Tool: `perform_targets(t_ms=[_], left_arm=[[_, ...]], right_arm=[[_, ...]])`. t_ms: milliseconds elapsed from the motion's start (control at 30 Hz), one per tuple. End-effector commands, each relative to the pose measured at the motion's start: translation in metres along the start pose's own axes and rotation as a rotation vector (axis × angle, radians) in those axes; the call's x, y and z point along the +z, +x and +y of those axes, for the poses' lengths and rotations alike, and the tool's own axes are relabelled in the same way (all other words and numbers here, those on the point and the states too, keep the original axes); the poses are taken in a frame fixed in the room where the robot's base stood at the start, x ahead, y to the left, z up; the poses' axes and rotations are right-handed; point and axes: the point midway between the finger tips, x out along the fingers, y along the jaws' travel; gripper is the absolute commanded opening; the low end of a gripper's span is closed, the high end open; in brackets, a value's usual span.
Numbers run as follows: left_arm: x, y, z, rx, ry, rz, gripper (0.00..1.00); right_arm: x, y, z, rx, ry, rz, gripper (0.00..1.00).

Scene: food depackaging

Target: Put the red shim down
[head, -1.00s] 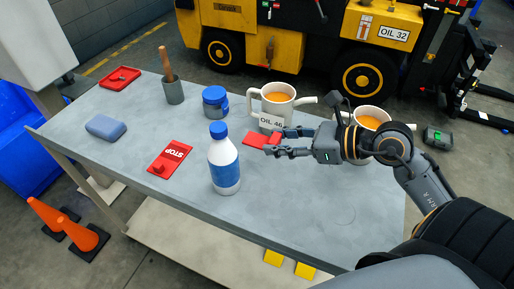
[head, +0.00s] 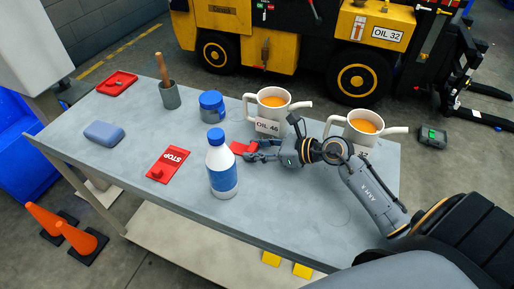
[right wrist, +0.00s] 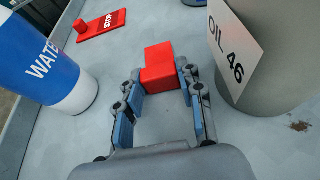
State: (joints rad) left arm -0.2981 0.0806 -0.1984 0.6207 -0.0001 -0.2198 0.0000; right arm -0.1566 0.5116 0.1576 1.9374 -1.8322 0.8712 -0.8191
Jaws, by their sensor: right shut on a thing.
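The red shim (right wrist: 160,67) is a small red stepped block. In the right wrist view it sits between the fingertips of my right gripper (right wrist: 158,80), which is shut on it. In the head view the shim (head: 240,148) shows just left of my right gripper (head: 256,150), at or close to the grey table top, between the water bottle and the OIL 46 jug. Whether it touches the table is hard to tell. My left gripper is not in view.
The white water bottle (head: 221,165) stands left of the gripper and the OIL 46 jug (head: 271,112) stands close behind it. A second jug (head: 358,128) is at right. The front of the table (head: 290,215) is clear.

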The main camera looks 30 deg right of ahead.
Motion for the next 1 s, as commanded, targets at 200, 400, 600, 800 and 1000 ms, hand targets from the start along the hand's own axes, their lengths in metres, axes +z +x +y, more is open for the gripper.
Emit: perform_targets(t_ms=[200, 400, 600, 800, 1000], left_arm=[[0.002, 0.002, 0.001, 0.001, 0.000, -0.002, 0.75], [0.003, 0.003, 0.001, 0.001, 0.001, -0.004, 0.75], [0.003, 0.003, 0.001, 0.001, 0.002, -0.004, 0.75], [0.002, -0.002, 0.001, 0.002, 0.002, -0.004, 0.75], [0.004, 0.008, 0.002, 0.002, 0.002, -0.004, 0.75]], right_arm=[[-0.001, 0.000, 0.000, 0.000, 0.000, 0.000, 0.00], [-0.003, 0.001, 0.000, 0.000, 0.000, 0.001, 0.59], [-0.003, 0.001, 0.000, 0.000, 0.000, 0.001, 0.60], [0.003, -0.002, 0.000, 0.000, 0.000, 0.000, 0.60], [-0.003, -0.035, 0.000, 0.000, -0.003, 0.006, 0.60]])
